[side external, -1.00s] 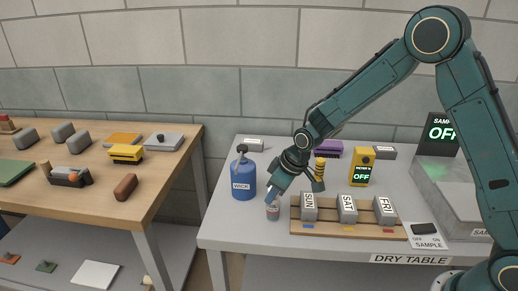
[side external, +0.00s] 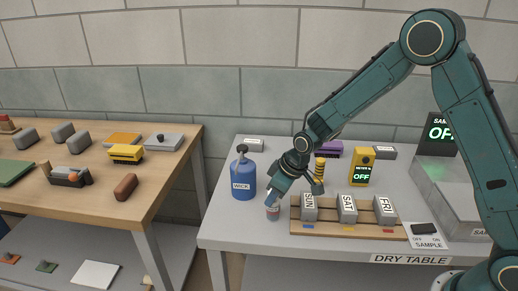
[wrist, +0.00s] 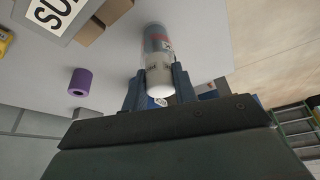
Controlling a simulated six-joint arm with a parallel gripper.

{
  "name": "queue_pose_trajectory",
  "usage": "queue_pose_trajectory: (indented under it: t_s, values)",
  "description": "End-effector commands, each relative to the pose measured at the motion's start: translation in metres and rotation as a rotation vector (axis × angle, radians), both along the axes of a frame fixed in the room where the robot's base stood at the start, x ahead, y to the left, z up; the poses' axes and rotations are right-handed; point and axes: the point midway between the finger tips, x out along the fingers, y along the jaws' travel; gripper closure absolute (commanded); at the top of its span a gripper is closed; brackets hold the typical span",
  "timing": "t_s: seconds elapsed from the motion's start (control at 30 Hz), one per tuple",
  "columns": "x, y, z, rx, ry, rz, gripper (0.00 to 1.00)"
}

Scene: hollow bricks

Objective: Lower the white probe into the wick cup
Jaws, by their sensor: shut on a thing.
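My gripper (side external: 274,198) is at the front left of the dry table, pointing down directly over the small wick cup (side external: 273,213). In the wrist view its two fingers (wrist: 159,88) are shut on the white probe (wrist: 160,82), one on each side. The clear, greyish cup (wrist: 156,40) with a red mark lies in line with the probe's far end. The probe's tip meets or overlaps the cup's mouth there; how deep it sits I cannot tell. In the side view the fingers hide the probe and the cup's top.
A blue WICK bottle (side external: 242,180) stands close left of the cup. A wooden rack (side external: 345,230) with SUN, SAT and FRI bricks is close on the right. A yellow meter (side external: 361,170) reading OFF stands behind the rack. Bare table lies in front of the cup.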

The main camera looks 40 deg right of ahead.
Motion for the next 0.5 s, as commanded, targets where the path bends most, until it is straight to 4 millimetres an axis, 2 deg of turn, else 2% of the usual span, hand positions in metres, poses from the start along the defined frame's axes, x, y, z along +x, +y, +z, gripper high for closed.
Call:
queue_pose_trajectory:
  t_s: [0.07,0.1,0.2,0.5]
  values:
    - [-0.0001,0.0000,0.0000,0.000,0.000,0.000,0.95]
    - [-0.0001,-0.0001,-0.0002,0.000,0.001,0.000,0.67]
    - [-0.0001,-0.0001,-0.0002,0.000,0.001,0.000,0.47]
    - [-0.0003,-0.0001,0.0000,0.000,0.001,0.000,0.47]
